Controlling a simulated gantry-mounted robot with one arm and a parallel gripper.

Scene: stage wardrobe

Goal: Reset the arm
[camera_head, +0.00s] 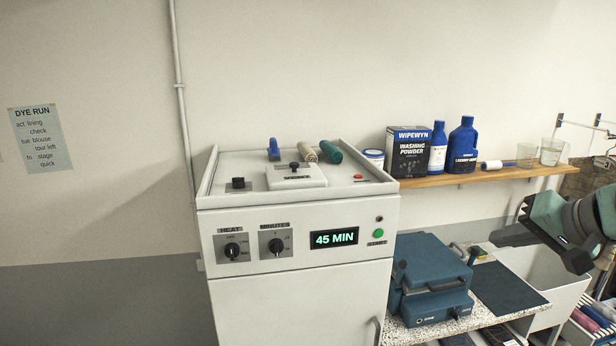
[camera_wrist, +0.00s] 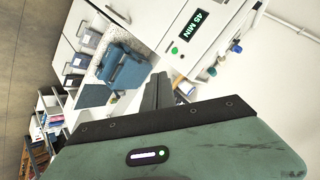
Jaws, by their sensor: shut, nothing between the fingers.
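My gripper (camera_head: 500,238) is at the right of the head view, its dark fingers pointing left, above the speckled counter and apart from everything around it. In the wrist view my gripper (camera_wrist: 157,88) shows shut, with its fingers together and nothing between them. The rest of my arm runs out of the head view at the right edge.
A white cabinet (camera_head: 300,300) with knobs and a green "45 MIN" display (camera_head: 334,239) stands in the middle. A blue machine (camera_head: 432,280) sits on the counter below my gripper. A wooden shelf (camera_head: 480,178) holds bottles, a washing powder box (camera_head: 408,158) and glasses.

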